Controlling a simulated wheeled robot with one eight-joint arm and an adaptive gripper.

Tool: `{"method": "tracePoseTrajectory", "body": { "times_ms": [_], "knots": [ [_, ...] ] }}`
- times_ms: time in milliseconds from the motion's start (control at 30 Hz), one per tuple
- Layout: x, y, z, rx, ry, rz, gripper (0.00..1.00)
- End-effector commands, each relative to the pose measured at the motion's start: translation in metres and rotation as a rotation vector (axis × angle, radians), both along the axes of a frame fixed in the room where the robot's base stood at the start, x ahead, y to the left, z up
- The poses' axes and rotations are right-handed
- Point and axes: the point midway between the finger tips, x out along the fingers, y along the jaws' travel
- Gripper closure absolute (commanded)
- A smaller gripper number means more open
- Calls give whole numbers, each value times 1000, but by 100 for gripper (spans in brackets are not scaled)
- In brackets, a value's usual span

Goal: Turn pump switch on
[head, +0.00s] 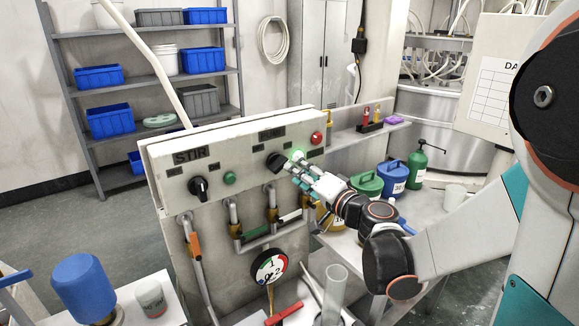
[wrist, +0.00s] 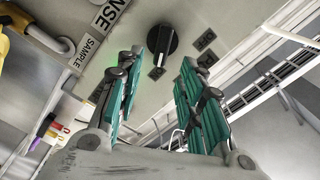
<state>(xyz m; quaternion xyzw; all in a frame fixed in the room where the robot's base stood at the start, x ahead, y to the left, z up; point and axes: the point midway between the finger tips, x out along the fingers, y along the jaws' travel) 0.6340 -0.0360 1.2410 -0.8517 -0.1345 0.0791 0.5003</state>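A grey control panel (head: 235,160) stands in the middle of the head view. A black rotary knob (head: 276,160) sits on its right half under a dark label (head: 272,133) too small to read. A green lamp (head: 297,155) beside that knob looks bright. My gripper (head: 298,171) is right at this part of the panel. In the wrist view the black knob (wrist: 162,40) lies ahead of my gripper (wrist: 160,60), between the lines of its fingers. The teal-padded fingers are spread apart with nothing between them. I cannot tell whether a fingertip touches the panel.
Left on the panel are a second black knob (head: 198,188), marked STIR, and a duller green lamp (head: 229,178). A red button (head: 317,138) is at the upper right. Pipes and a gauge (head: 269,267) are below. Blue and green jugs (head: 392,178) stand behind my arm.

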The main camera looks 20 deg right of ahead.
Motion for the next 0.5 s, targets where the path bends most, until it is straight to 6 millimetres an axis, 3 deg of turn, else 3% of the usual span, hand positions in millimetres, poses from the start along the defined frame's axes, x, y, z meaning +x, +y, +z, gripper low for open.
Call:
{"method": "tracePoseTrajectory", "body": {
  "times_ms": [200, 500],
  "knots": [
    [-31, -10, 0, 0, 0, -1, 65],
    [-40, -13, 0, 0, 0, 0, 65]
  ]
}}
